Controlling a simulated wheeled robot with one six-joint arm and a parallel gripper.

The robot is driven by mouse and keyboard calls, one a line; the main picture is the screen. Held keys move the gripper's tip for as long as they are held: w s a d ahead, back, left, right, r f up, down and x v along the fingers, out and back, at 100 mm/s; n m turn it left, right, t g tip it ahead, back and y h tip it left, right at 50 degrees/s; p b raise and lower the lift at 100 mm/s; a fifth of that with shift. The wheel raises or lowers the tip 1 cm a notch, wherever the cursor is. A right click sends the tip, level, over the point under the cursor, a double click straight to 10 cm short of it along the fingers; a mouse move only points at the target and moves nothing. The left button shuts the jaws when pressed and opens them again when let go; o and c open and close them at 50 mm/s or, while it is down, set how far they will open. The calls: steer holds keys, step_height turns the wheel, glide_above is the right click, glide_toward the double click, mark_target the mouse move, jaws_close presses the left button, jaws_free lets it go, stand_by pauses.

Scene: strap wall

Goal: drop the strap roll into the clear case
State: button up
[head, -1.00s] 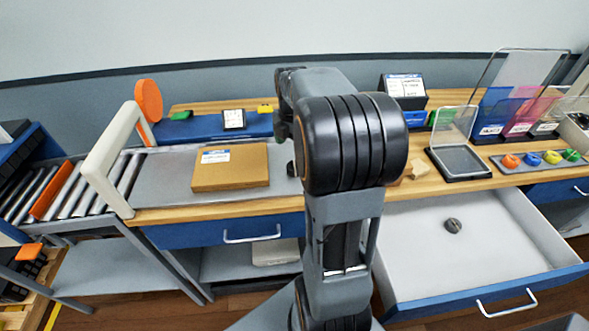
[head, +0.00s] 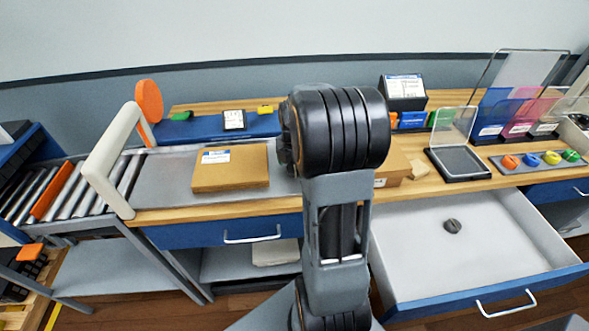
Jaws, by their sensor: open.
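The clear case (head: 459,162) stands open on the wooden counter right of my arm, with a dark base and a raised see-through lid. A small dark grey round piece (head: 453,226) lies in the open drawer; it may be the strap roll. Several coloured round pieces, orange (head: 510,162), blue, yellow and green, sit on a grey tray right of the case. I cannot tell for sure which piece is the strap roll. My gripper is hidden behind my arm, which fills the middle of the view.
The open drawer (head: 420,258) juts out below the case. A flat cardboard box (head: 230,170) lies left of my arm; another box (head: 392,168) is partly hidden behind it. A white arch (head: 108,160) stands over rollers at left. Coloured clear-fronted bins (head: 520,115) stand at back right.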

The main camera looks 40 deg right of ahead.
steer(key=c, duration=1.1)
steer(key=shift+o, duration=0.2)
steer(key=shift+r, duration=0.1)
